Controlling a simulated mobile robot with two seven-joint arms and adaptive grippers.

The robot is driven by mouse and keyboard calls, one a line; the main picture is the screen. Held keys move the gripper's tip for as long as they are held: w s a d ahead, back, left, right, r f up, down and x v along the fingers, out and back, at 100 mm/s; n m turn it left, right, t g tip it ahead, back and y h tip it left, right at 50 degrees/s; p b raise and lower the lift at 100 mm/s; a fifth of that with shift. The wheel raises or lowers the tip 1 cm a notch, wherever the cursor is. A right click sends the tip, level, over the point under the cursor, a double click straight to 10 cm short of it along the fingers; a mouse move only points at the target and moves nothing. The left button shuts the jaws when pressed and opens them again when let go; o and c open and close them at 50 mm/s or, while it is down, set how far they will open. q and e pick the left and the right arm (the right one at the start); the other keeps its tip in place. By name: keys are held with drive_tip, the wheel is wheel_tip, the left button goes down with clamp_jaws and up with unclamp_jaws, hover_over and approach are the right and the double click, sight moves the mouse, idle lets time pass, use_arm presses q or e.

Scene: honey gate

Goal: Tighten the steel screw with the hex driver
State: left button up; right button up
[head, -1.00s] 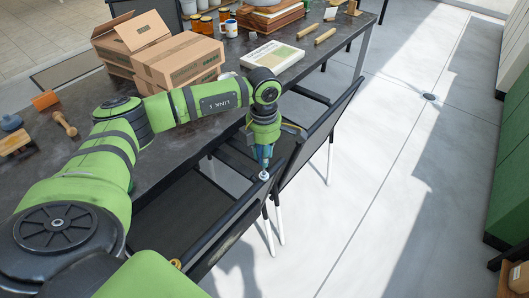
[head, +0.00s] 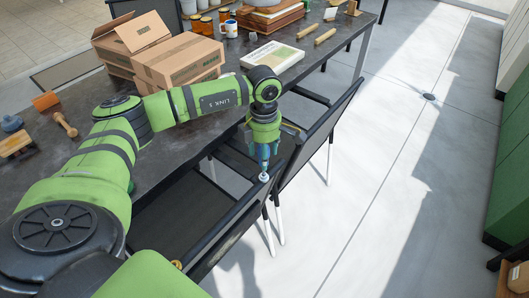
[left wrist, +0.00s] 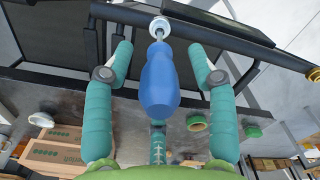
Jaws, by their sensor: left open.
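The hex driver has a blue handle (left wrist: 160,80) and stands with its tip at the steel screw (left wrist: 160,27) on the black chair's top rail. In the head view the driver (head: 264,154) sits just above the screw (head: 264,177). My left gripper (left wrist: 163,62) is open, one finger on each side of the handle, with visible gaps between. In the head view my left gripper (head: 264,150) is above the rail. The driver's seating in the screw is too small to tell. My right gripper is not in view.
A brass-coloured screw (head: 176,264) is at the rail's near end. The dark table (head: 190,145) holds cardboard boxes (head: 180,60), a book (head: 272,56), a mug (head: 229,28) and wooden tools. A second chair (head: 318,135) stands close behind.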

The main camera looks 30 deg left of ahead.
use_arm(q)
wheel_tip(320, 180, up, 6)
drive_tip(key=p, duration=0.3)
drive_tip(key=shift+f, duration=0.1)
idle(0.4)
